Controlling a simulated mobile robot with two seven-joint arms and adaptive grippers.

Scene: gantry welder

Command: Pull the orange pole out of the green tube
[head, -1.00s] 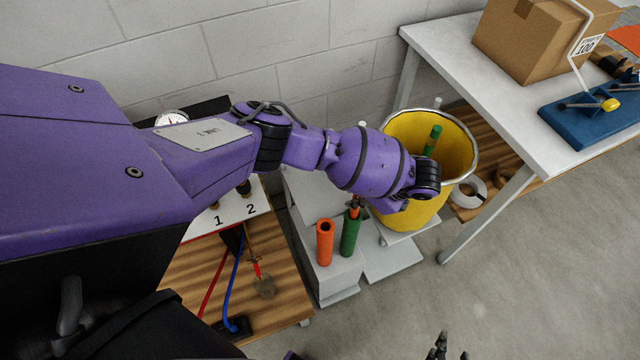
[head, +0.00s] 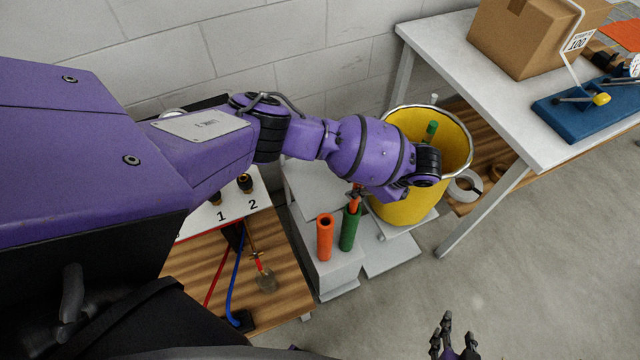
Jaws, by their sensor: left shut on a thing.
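The green tube (head: 350,231) stands upright on a grey block, beside an orange tube (head: 325,238) with an open top. A short length of the orange pole (head: 355,205) shows above the green tube's mouth; its lower end is hidden inside the tube. My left gripper (head: 356,193) is right above the green tube, shut on the orange pole, partly hidden by my purple wrist. My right gripper (head: 455,338) is at the bottom edge, its fingers apart and empty, far from the tubes.
A yellow bin (head: 402,205) with a green rod (head: 430,132) stands behind my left wrist. A white table (head: 430,62) bears a cardboard box (head: 530,38) and a blue fixture (head: 585,108). A wooden bench (head: 275,300) is left of the tubes. Floor at right is clear.

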